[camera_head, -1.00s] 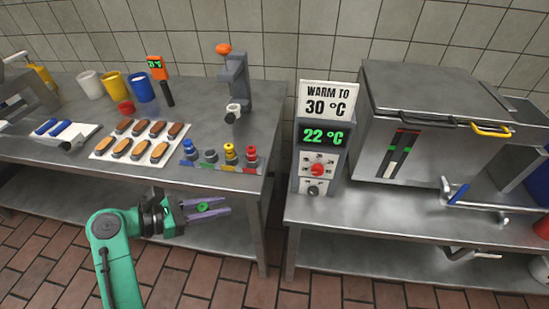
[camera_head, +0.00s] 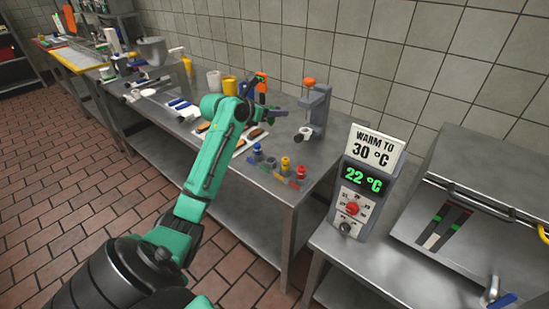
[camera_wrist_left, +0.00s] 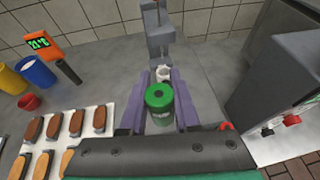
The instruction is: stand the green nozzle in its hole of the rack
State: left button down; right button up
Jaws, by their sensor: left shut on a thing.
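The green nozzle (camera_wrist_left: 160,102) is held between the purple fingers of my left gripper (camera_wrist_left: 159,108) in the left wrist view, its round top facing the camera. The rack (camera_head: 268,169) is at the table's front edge, nearer the camera than the gripper. It carries a blue nozzle (camera_head: 257,150), a yellow nozzle (camera_head: 285,163) and a red nozzle (camera_head: 301,171).
A grey stand with an orange knob (camera_head: 309,82) rises right of the gripper; a white cup (camera_wrist_left: 163,73) is on it. The pastry tray (camera_wrist_left: 98,117) is to the left. A thermometer (camera_wrist_left: 43,41) and cups stand behind. The warmer control box (camera_head: 361,183) is on the right table.

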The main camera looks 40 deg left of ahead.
pick_arm(q)
notch_tip(320, 180, down, 16)
jog(key=shift+a+f, duration=0.1)
jog(key=shift+f, duration=0.1)
jog(key=c, duration=0.6)
grip_release()
jog(key=shift+c, duration=0.2)
jog(key=v, duration=1.2)
jog(key=shift+r, duration=0.15)
